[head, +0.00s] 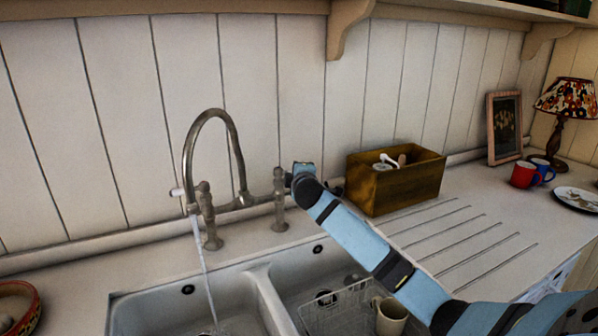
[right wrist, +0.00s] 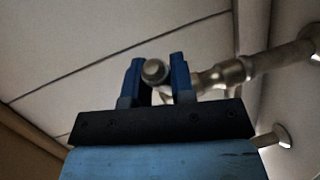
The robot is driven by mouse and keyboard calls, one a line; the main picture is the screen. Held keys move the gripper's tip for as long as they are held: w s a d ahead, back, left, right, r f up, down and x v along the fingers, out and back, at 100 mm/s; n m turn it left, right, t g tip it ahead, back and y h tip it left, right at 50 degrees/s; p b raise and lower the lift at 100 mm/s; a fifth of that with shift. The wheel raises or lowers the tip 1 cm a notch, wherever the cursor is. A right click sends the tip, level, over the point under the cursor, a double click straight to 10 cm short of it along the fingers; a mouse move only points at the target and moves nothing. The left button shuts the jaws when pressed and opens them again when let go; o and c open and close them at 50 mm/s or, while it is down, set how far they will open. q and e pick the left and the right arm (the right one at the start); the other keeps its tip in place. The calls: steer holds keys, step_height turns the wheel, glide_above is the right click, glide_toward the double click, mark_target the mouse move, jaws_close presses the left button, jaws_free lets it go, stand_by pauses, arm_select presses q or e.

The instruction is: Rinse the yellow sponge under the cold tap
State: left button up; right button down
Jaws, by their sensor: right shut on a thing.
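A bridge tap (head: 238,148) with a tall curved spout stands behind the double sink (head: 262,285). A stream of water (head: 205,275) runs from the spout into the left basin. The left-hand tap handle (head: 177,192) is free. The yellow sponge does not show in either view. My left gripper is out of view.
A wire rack (head: 330,305) and a beige mug (head: 390,316) are in the right basin. A wooden box (head: 395,190) of utensils stands right of the tap. A red mug (head: 523,174) and lamp (head: 566,105) are further right. A round red-rimmed dish (head: 35,310) is at bottom left.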

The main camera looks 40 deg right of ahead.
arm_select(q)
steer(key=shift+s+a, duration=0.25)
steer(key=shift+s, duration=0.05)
arm_select(e)
steer(key=shift+s+a+m+g+h, duration=0.15)
steer(key=shift+a+m+g+h, duration=0.1)
steer(key=shift+m+g+h, duration=0.35)
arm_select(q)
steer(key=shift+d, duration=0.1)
arm_select(e)
steer(key=c, duration=1)
jaws_free()
arm_select(q)
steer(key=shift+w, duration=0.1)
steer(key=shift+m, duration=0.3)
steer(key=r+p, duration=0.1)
steer(key=p, duration=0.1)
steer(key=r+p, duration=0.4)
steer(key=p, duration=0.1)
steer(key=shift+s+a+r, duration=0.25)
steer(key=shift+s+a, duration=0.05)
arm_select(e)
steer(key=v, duration=1.3)
steer(key=shift+s+a+f, duration=0.2)
steer(key=shift+s+a, duration=0.1)
steer(key=shift+a, duration=0.05)
